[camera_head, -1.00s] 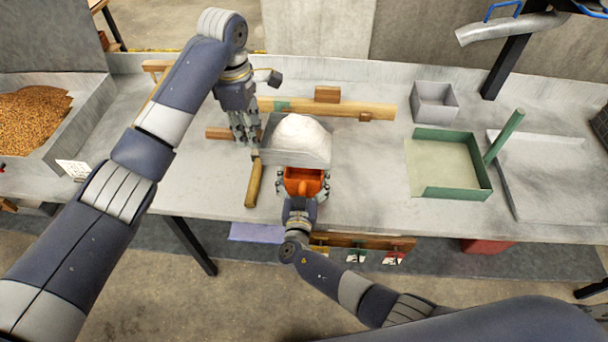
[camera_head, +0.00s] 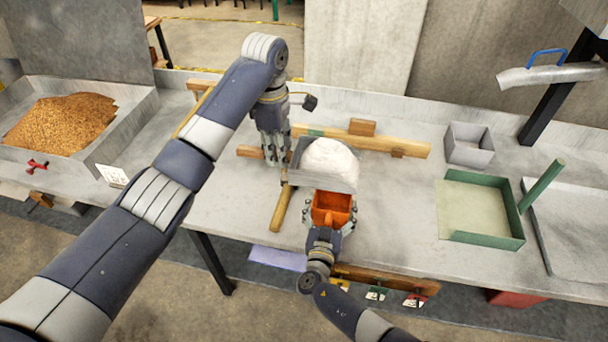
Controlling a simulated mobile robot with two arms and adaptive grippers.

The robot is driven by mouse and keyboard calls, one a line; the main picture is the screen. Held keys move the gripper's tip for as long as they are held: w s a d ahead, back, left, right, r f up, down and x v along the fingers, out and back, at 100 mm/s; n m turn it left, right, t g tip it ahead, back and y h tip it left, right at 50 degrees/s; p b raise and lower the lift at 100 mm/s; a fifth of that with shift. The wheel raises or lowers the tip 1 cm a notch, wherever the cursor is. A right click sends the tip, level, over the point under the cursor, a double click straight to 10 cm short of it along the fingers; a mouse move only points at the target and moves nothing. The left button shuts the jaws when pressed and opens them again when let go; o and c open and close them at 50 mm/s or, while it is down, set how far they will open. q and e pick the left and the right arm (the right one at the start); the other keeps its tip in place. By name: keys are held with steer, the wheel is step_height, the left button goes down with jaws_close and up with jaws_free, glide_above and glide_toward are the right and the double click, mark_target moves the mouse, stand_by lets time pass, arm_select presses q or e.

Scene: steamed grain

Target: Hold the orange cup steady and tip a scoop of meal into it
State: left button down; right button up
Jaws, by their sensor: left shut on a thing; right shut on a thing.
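A grey metal scoop (camera_head: 317,180) holds a white heap of meal (camera_head: 331,159) and looks level. My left gripper (camera_head: 276,160) is shut at the scoop's left side, on what looks like its wooden handle (camera_head: 250,152); the fingers partly hide the grip. The orange cup (camera_head: 331,208) stands upright with its open top showing, just in front of the scoop. The scoop's front edge is close to the cup's back rim; I cannot tell whether they touch. My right gripper (camera_head: 330,222) is shut on the cup from the front. No meal shows in the cup.
A short wooden bar (camera_head: 282,209) lies left of the cup. A long wooden beam (camera_head: 380,143) lies behind the scoop. A small grey box (camera_head: 469,146) and a green-rimmed tray (camera_head: 487,240) stand right. A grain-filled bin (camera_head: 130,127) is far left. The bench between cup and tray is clear.

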arm_select(q)
steer(key=w+a+f+n, duration=0.2)
steer(key=w+a+f, duration=0.1)
steer(key=w+a, duration=0.25)
steer(key=s+d+r+m+t+y, duration=0.5)
steer(key=s+d+r+m+t, duration=0.1)
steer(key=d+r+t, duration=0.5)
steer(key=shift+s+d+r+m+t+y, duration=0.3)
steer(key=shift+d+t, duration=0.2)
steer(key=shift+t, duration=0.9)
